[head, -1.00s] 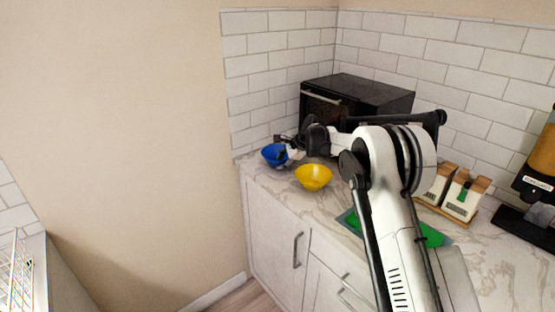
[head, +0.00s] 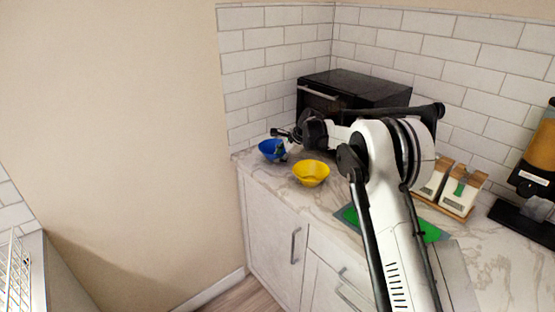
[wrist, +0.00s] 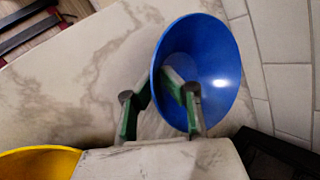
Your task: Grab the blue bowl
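The blue bowl (head: 270,149) stands on the marble counter near its far left end, close to the tiled wall. In the wrist view the blue bowl (wrist: 215,60) fills the upper middle, its opening facing up and to the right. My gripper (wrist: 158,92) is at the bowl's near left rim, with one finger outside the wall and the other over the inside. The fingers are spread with the rim between them; no firm contact shows. In the head view my gripper (head: 283,141) reaches over the bowl and hides part of its right side.
A yellow bowl (head: 311,172) stands just right of the blue one, and at lower left in the wrist view (wrist: 35,163). A black oven (head: 355,90) is behind my arm. A green board (head: 430,231) and white canisters (head: 458,194) are to the right.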

